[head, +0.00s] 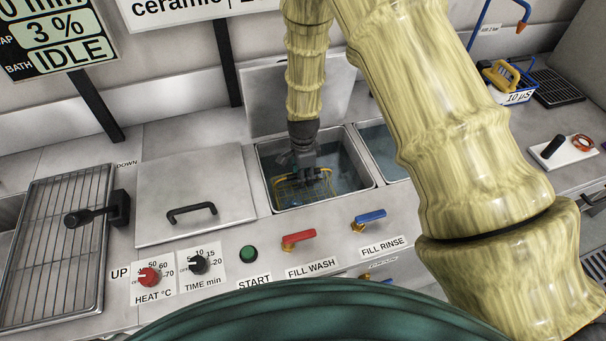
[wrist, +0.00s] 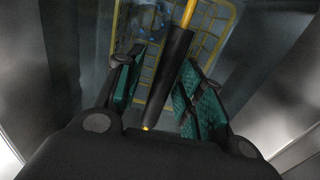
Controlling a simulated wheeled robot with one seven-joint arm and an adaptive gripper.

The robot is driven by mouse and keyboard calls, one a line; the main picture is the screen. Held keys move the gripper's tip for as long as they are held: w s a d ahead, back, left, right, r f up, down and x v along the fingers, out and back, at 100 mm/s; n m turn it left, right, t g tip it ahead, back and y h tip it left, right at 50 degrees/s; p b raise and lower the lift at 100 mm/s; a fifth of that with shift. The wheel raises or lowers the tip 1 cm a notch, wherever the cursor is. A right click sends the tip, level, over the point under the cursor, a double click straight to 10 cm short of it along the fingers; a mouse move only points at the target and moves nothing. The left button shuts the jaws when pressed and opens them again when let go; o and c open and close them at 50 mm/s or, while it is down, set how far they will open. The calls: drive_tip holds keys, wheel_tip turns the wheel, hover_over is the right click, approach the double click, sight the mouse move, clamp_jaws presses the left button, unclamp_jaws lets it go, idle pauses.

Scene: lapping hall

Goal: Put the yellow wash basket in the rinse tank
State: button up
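The yellow wash basket (head: 287,195), a wire basket, sits low inside the left of two open steel tanks (head: 263,172). In the wrist view the yellow basket (wrist: 233,38) lies below my fingers, with something blue inside it. Its dark handle grip (wrist: 170,70) on a yellow rod runs between my fingers. My gripper (head: 307,174) reaches down into this tank. In the wrist view my gripper (wrist: 160,82) is open around the grip, with a visible gap on the left side. The second open tank (head: 382,148), behind the blue FILL RINSE lever, is partly hidden by my arm.
A flat steel lid (head: 195,175) with a black handle lies left of the tanks. A raised lid (head: 265,100) stands behind. A wire rack (head: 58,245) is at far left. Red (head: 297,238) and blue (head: 370,217) levers line the front. A yellow-handled item (head: 500,75) stands back right.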

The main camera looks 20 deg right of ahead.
wheel_tip(320, 180, up, 12)
drive_tip(key=b, duration=0.2)
drive_tip(key=shift+b, duration=0.4)
drive_tip(key=shift+c, duration=0.4)
idle(1.1)
